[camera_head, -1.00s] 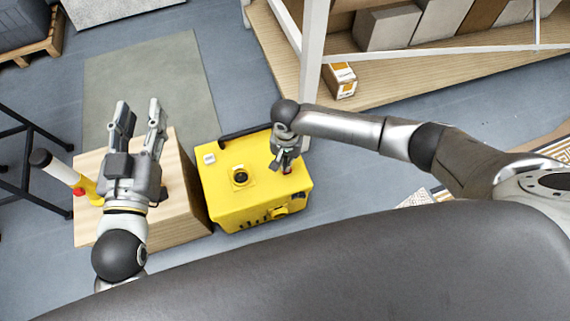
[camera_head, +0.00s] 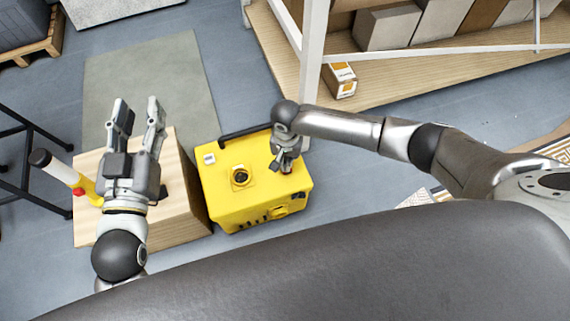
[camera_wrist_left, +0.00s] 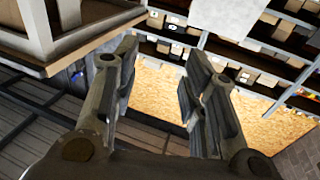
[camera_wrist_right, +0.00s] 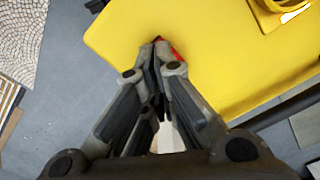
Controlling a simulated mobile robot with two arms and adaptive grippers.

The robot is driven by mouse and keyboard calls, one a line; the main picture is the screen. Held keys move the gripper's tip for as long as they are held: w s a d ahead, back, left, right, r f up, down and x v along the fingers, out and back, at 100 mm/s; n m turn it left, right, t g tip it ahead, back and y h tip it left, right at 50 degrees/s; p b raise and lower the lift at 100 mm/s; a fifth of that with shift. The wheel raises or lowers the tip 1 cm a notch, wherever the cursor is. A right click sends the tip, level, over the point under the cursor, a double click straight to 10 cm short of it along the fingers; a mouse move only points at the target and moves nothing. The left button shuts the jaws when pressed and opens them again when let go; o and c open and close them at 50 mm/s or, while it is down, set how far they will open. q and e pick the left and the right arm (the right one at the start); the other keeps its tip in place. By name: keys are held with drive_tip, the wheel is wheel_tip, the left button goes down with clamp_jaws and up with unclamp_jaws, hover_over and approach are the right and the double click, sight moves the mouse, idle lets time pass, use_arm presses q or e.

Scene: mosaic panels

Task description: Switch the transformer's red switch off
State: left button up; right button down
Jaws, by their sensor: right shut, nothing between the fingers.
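The yellow transformer (camera_head: 225,209) stands on the floor in the middle of the head view, with a black dial (camera_head: 240,177) and a black handle on top. In the right wrist view its yellow top (camera_wrist_right: 200,60) fills the upper right. The red switch (camera_wrist_right: 177,46) shows as a red bit at the fingertips, mostly hidden behind them. My right gripper (camera_head: 283,167) is shut, pointing down at the transformer's right top corner, with its tips (camera_wrist_right: 156,45) at the switch; contact cannot be told. My left gripper (camera_head: 138,108) is open and empty, and its fingers also show in the left wrist view (camera_wrist_left: 160,75).
A wooden block (camera_head: 187,190) stands left of the transformer, near my left gripper. A yellow and white tool with a black end (camera_head: 62,170) is beside it. A white shelf post (camera_head: 312,60) and a small box (camera_head: 340,80) are behind on the right.

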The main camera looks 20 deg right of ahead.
use_arm(q)
drive_tip(key=shift+s+d+r+t+b, duration=0.1)
drive_tip(key=shift+r+t+b, duration=0.1)
drive_tip(key=shift+r+t, duration=0.5)
drive_tip(key=shift+s+d+r+t+b, duration=0.15)
drive_tip(key=shift+r+t, duration=0.15)
drive_tip(key=shift+r, duration=0.65)
use_arm(e)
drive_tip(key=shift+f, duration=1)
use_arm(q)
drive_tip(key=shift+s+r+t+h, duration=0.25)
drive_tip(key=shift+r+t+h, duration=0.35)
drive_tip(key=shift+r, duration=0.5)
use_arm(e)
drive_tip(key=shift+f, duration=0.5)
